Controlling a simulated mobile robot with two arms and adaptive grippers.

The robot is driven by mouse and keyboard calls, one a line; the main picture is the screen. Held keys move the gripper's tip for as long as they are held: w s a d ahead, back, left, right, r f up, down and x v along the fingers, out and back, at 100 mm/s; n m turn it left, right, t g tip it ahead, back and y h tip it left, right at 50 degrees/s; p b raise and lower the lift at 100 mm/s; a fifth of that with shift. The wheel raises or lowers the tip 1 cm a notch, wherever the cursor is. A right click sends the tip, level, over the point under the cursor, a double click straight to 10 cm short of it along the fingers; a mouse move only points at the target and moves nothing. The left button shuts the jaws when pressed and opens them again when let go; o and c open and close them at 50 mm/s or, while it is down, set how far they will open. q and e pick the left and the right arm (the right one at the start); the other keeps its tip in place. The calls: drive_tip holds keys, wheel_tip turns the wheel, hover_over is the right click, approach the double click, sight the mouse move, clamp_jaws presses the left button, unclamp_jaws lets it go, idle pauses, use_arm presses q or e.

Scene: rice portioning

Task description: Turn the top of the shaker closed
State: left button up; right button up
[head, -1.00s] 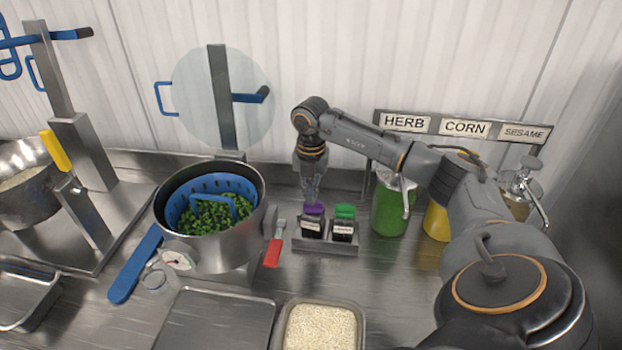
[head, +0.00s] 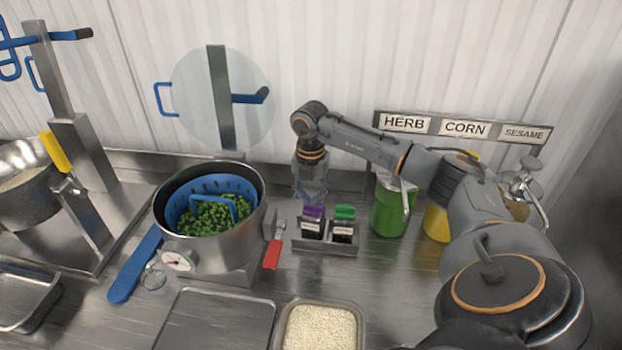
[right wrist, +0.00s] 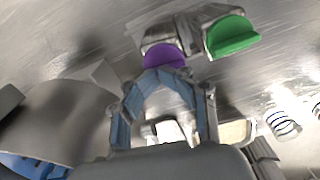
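Two small dark shakers with white labels stand side by side in a metal holder (head: 325,249). The left shaker (head: 311,230) has a purple top (head: 315,210); the right one (head: 343,233) has a green top (head: 345,212). My right gripper (head: 312,194) points down just above the purple top. In the right wrist view, its bluish fingers (right wrist: 160,80) arch together close to the purple top (right wrist: 164,56) and hide its lower part. Whether they touch or hold it is unclear. The green top (right wrist: 232,35) stands to the right. My left gripper is not in view.
A pot (head: 228,258) with a blue strainer of greens stands left of the holder, with a red-handled tool (head: 273,252) between them. A green container (head: 388,211) is on the right. A rice tray (head: 361,318) lies in front.

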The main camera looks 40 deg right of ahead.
idle(0.3)
wheel_tip(320, 180, up, 8)
drive_tip(key=p, duration=0.5)
drive_tip(key=shift+p, duration=0.4)
